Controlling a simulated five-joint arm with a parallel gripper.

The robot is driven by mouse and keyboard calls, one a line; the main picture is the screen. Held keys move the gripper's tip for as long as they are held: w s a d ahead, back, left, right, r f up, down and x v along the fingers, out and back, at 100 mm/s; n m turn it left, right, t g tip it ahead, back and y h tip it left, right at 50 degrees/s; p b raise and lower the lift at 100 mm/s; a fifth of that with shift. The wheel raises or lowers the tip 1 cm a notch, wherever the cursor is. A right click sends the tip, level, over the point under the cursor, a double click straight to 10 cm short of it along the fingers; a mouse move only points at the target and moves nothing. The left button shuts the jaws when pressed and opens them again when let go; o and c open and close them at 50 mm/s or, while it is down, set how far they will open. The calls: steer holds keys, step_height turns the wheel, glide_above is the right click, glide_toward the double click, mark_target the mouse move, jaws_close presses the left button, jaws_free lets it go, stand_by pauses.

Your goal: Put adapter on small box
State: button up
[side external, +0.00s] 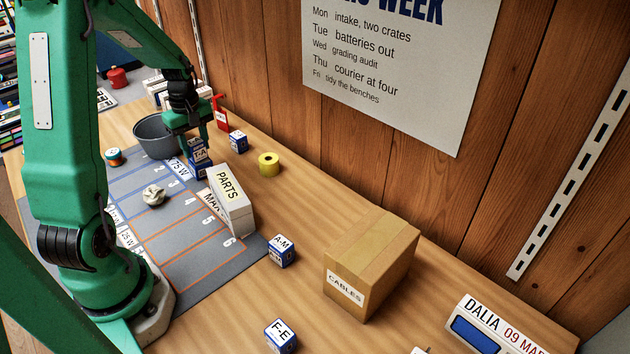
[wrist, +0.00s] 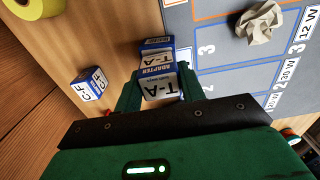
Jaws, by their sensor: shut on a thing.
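My gripper (side external: 197,142) is shut on a small blue and white adapter box marked T-A (wrist: 160,86), near the far edge of the grey mat. The held adapter also shows in the side view (side external: 199,155). Blue and white shows directly under it there; I cannot tell whether this is a second box. A low white box marked PARTS (side external: 231,202) stands nearer on the mat's right edge. A brown carton marked CABLES (side external: 368,265) stands on the bench further right. I cannot tell which one is the small box.
The grey numbered mat (side external: 191,232) holds crumpled paper (side external: 153,195). A grey bowl (side external: 155,136) stands behind it. Other small boxes are C-F (wrist: 87,84), A-M (side external: 281,251) and F-E (side external: 280,336). Yellow tape (side external: 269,164) lies near the wall.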

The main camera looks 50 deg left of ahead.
mark_target(194, 142)
steer(key=shift+f, duration=0.2)
steer(key=o, duration=1)
steer(key=shift+c, duration=0.2)
step_height(194, 142, up, 13)
stand_by(0.4)
